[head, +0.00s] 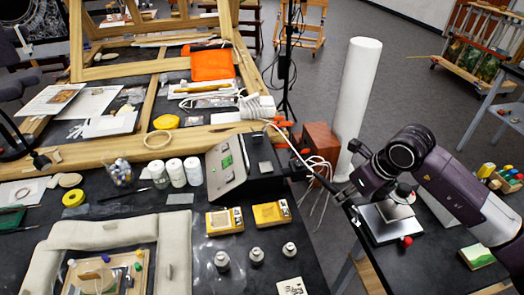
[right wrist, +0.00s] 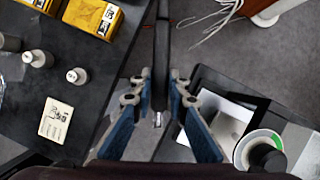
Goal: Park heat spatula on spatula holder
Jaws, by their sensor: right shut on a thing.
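My right gripper (head: 352,186) is shut on the heat spatula (right wrist: 161,60), whose dark handle stands between the blue-padded fingers in the right wrist view. The spatula is held over the gap between the dark worktable and the side table, touching neither. A white cable runs from the control unit (head: 228,165), a grey-faced box with a green display, toward my right gripper. I cannot tell for certain which thing is the spatula holder; a dark block with a silver top (head: 264,166) stands beside the unit.
A white roll (head: 360,95) stands upright behind my right gripper. A grey plate (head: 386,221) lies on the side table under my right arm.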

